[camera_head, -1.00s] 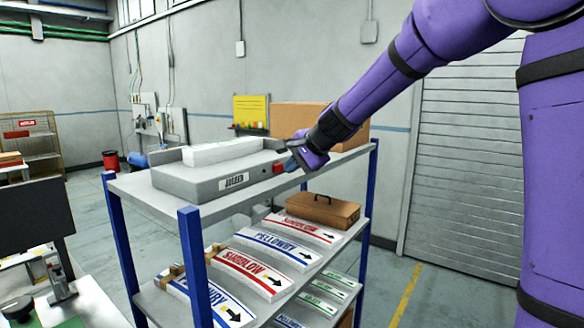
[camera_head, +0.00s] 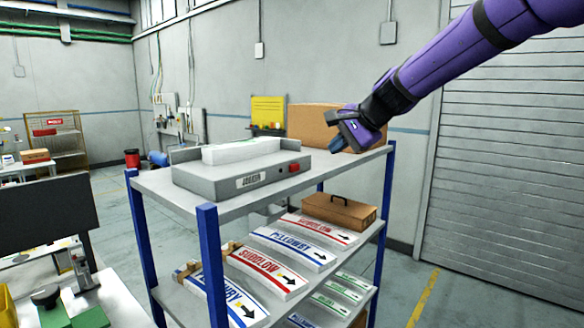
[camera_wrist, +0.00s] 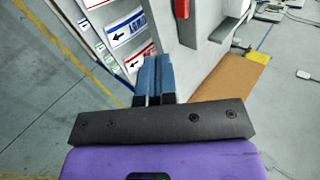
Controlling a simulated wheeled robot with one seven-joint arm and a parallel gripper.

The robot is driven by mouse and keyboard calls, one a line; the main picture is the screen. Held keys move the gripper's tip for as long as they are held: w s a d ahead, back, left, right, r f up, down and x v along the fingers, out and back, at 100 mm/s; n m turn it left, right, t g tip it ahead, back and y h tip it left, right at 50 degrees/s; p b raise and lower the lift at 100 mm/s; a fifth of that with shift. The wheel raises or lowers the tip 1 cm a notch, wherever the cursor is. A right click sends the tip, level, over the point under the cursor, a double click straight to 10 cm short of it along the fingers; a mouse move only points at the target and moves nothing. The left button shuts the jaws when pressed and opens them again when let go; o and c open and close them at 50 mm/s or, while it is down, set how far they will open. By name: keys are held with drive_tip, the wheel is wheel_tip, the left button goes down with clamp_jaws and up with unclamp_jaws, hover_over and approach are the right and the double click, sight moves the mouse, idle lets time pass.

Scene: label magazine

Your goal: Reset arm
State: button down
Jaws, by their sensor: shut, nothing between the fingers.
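My gripper (camera_head: 337,144) is at the right end of the shelf's top deck, raised above it and to the right of the grey label machine (camera_head: 236,178). In the wrist view the blue fingers of my gripper (camera_wrist: 154,75) lie side by side, shut and empty. My purple arm reaches in from the upper right. The machine has a white stack (camera_head: 240,151) on it and a red switch (camera_head: 294,167) at its right end.
The shelf rack (camera_head: 392,200) has blue posts. Its lower deck holds curved labels (camera_head: 265,266) and a brown case (camera_head: 338,211). A cardboard box (camera_head: 312,126) stands behind my gripper on the top deck. The floor (camera_head: 465,300) to the right is open.

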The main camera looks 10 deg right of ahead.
drive_tip(key=s+d+f+n+g+h, duration=0.1)
drive_tip(key=s+n, duration=0.4)
drive_tip(key=s, duration=1.1)
drive_tip(key=s+d+f+n+g+h, duration=0.1)
drive_tip(key=s+f+n+h, duration=0.3)
drive_tip(key=s, duration=1.2)
wheel_tip(320, 180, down, 2)
drive_tip(key=d+n, duration=0.1)
drive_tip(key=n, duration=0.1)
drive_tip(key=shift+d+f+n+g, duration=0.15)
drive_tip(key=shift+d+n+g, duration=0.05)
drive_tip(key=shift+n+g, duration=0.1)
